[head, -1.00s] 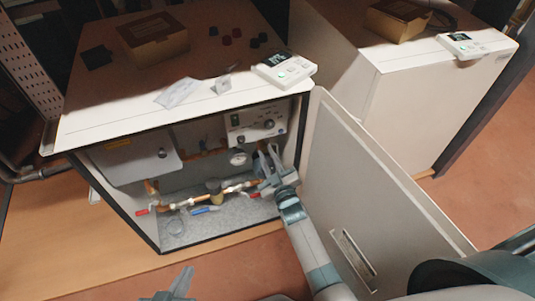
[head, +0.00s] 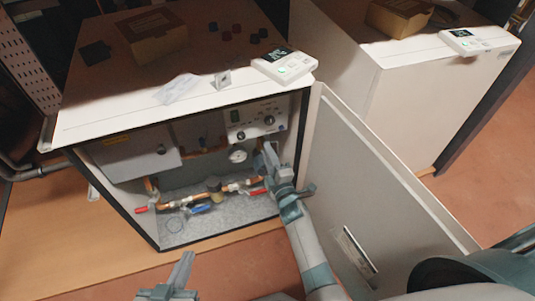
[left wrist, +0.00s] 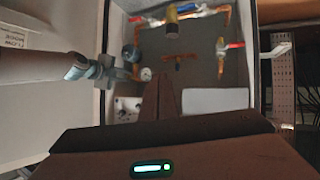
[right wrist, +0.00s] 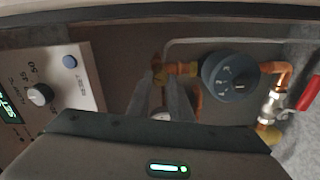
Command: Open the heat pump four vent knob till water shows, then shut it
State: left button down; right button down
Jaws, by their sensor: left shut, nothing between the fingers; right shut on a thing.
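The open heat pump cabinet (head: 180,119) stands in the head view, copper pipes and valves inside. My right gripper (head: 266,152) reaches into its right side. In the right wrist view its fingers (right wrist: 165,82) are shut on a small brass-coloured piece (right wrist: 157,65) by the copper pipe, which looks like the vent knob; the fingers partly hide it. I see no water there. My left gripper (head: 186,265) is shut and empty, low in front of the cabinet; its fingers also show in the left wrist view (left wrist: 163,82).
The open door (head: 375,185) stands right of my right arm. Red (head: 144,210) and blue (head: 200,210) valve levers sit low in the cabinet. A round numbered dial (right wrist: 230,76) and the control panel (right wrist: 50,85) flank my right fingers. A cardboard box (head: 152,38) and white controller (head: 284,66) lie on top.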

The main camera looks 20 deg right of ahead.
pick_arm(q)
notch_tip(320, 180, up, 6)
jog(key=w+d+t+h+b, duration=0.1)
jog(key=w+d+t, duration=0.1)
jog(key=t, duration=0.2)
jog(key=shift+b, duration=0.35)
pick_arm(e)
jog(key=shift+f+n, duration=0.1)
jog(key=shift+n, duration=2.4)
pick_arm(q)
jog(key=shift+r, duration=0.15)
pick_arm(e)
jog(key=c, duration=1.6)
grip_release()
pick_arm(q)
jog(key=shift+h, duration=0.3)
pick_arm(e)
jog(key=shift+s, duration=0.1)
